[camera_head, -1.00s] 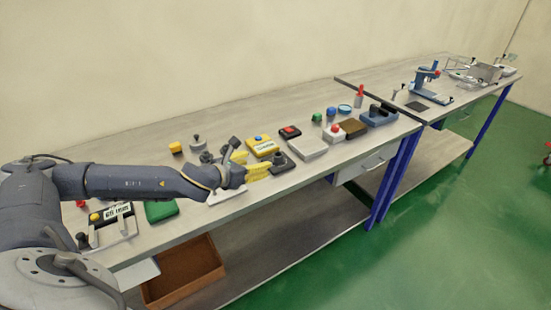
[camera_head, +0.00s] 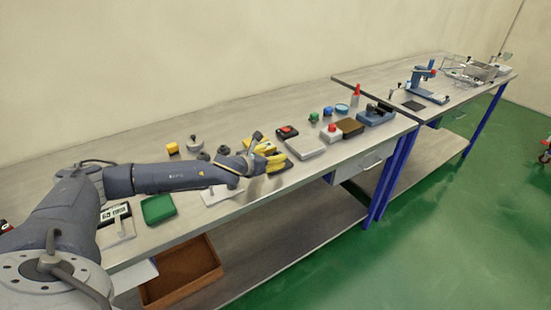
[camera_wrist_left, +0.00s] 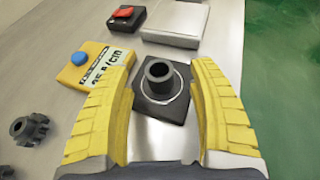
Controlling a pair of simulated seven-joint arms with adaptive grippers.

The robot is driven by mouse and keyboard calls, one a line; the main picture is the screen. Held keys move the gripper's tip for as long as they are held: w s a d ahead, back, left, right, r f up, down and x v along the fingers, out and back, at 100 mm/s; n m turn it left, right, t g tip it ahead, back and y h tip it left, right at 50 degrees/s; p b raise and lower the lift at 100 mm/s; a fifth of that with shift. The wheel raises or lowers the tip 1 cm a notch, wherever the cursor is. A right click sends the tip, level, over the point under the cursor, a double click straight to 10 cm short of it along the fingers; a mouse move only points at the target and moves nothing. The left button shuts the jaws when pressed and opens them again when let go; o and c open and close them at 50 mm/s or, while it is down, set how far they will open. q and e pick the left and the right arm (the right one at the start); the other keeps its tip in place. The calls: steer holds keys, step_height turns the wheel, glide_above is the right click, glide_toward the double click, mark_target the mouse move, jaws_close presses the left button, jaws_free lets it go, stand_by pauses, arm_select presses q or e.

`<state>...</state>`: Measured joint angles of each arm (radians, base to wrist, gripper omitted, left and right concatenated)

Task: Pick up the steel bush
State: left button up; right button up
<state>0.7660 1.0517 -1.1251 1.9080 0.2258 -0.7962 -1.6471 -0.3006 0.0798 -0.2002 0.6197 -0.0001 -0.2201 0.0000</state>
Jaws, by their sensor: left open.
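A dark hollow cylinder (camera_wrist_left: 160,76), which looks like the steel bush, stands upright on a square black base plate (camera_wrist_left: 178,108) in the left wrist view. A thin pale ring surrounds its foot. My left gripper (camera_wrist_left: 160,108) is open, its yellow fingers to the left and right of the base plate in the picture. Nothing is held between them. In the head view the left gripper (camera_head: 270,158) is over the near middle of the bench, and its fingers largely hide the bush there. My right gripper is not in view.
A yellow box with a blue button (camera_wrist_left: 88,66) stands close to the left finger. A pale flat box (camera_wrist_left: 175,22) and a red-button box (camera_wrist_left: 126,18) lie beyond. A dark gear-like part (camera_wrist_left: 30,129) lies at left. The bench edge is near on the right.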

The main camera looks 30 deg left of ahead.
mark_target(278, 154)
arm_select(q)
steer(key=shift+x, duration=1.5)
steer(key=shift+a, duration=0.1)
jaws_close()
